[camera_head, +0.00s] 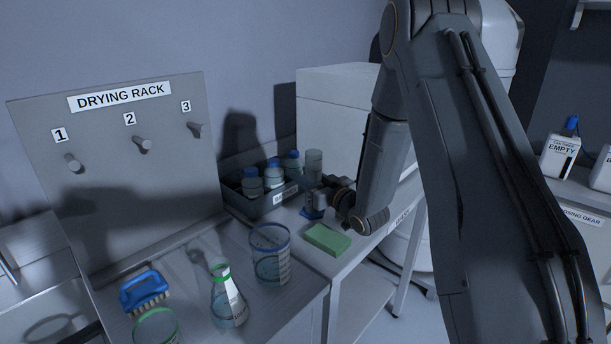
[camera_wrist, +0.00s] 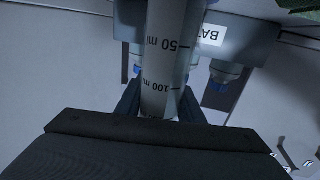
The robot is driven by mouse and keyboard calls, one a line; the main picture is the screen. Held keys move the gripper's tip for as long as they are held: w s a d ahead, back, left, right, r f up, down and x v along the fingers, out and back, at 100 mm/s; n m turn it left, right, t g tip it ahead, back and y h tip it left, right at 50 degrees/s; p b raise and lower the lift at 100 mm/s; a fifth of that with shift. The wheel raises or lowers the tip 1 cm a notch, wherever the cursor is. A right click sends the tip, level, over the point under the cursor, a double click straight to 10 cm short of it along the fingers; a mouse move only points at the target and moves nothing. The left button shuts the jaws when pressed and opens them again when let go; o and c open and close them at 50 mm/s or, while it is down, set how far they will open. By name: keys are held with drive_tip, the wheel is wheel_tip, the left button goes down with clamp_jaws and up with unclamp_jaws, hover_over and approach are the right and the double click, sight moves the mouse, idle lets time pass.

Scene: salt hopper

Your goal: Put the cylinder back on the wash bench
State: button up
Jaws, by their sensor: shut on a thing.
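The cylinder is a clear graduated tube (camera_wrist: 170,50) with 50 ml and 100 ml marks, between my fingers in the wrist view. In the head view its pale upper part (camera_head: 314,160) shows beside the bottle bin, and a blue foot (camera_head: 312,213) shows below my gripper (camera_head: 326,196). My gripper (camera_wrist: 160,106) is shut on the cylinder, which looks upright. My gripper hides its middle. I cannot tell whether the foot touches the surface. The wash bench (camera_head: 195,300) carries a beaker, a flask and a brush at the front left.
A dark bin (camera_head: 250,208) of blue-capped bottles stands just left of the cylinder. A green sponge (camera_head: 327,239) lies in front of my gripper. A blue-rimmed beaker (camera_head: 270,255), a flask (camera_head: 228,300) and a blue brush (camera_head: 144,290) stand nearer. The drying rack (camera_head: 110,150) has bare pegs.

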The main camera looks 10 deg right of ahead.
drive_tip(key=shift+f, duration=0.15)
drive_tip(key=o, duration=1.2)
drive_tip(key=b+v, duration=0.2)
drive_tip(key=v, duration=1)
drive_tip(key=shift+b, duration=0.35)
